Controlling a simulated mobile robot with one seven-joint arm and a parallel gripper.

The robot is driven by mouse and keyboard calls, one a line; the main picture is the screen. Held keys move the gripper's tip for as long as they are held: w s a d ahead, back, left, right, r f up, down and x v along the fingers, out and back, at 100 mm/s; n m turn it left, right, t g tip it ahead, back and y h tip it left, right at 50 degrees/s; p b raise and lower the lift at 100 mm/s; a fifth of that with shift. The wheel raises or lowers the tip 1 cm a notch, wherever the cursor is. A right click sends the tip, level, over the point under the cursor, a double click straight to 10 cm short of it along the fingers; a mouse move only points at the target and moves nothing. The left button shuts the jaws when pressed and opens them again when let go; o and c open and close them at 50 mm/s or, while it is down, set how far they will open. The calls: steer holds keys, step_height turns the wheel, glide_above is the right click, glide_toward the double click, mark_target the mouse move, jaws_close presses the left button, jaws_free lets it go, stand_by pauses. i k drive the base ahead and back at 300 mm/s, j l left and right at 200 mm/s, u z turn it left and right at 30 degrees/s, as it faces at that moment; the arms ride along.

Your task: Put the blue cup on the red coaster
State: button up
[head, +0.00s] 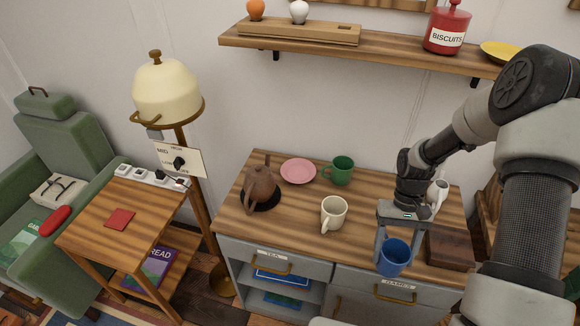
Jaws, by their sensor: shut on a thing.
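The blue cup (394,258) is at the front right of the plank-topped cabinet. My gripper (393,240) reaches down from above and is shut on the cup near its rim. Whether the cup's base touches the cabinet top or hangs just off its front edge, I cannot tell. The red coaster (119,218) is a small flat square lying bare on the small wooden side table at the left, well away from my gripper.
A cream mug (334,213), green mug (341,170), pink plate (298,171) and brown teapot (261,186) stand on the cabinet top (295,223). A lamp (168,92) rises between cabinet and side table (90,239). A power strip (150,178) lies along the side table's back edge.

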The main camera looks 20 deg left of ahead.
mark_target(116, 222)
steer(key=k+j, duration=0.1)
steer(key=j, duration=0.3)
steer(key=k+j, duration=0.15)
steer(key=j, duration=0.25)
steer(key=k+j, duration=0.1)
steer(key=j, duration=0.25)
steer(key=k+j, duration=0.1)
steer(key=j, duration=0.3)
steer(key=j+z, duration=0.1)
steer(key=j, duration=2.25)
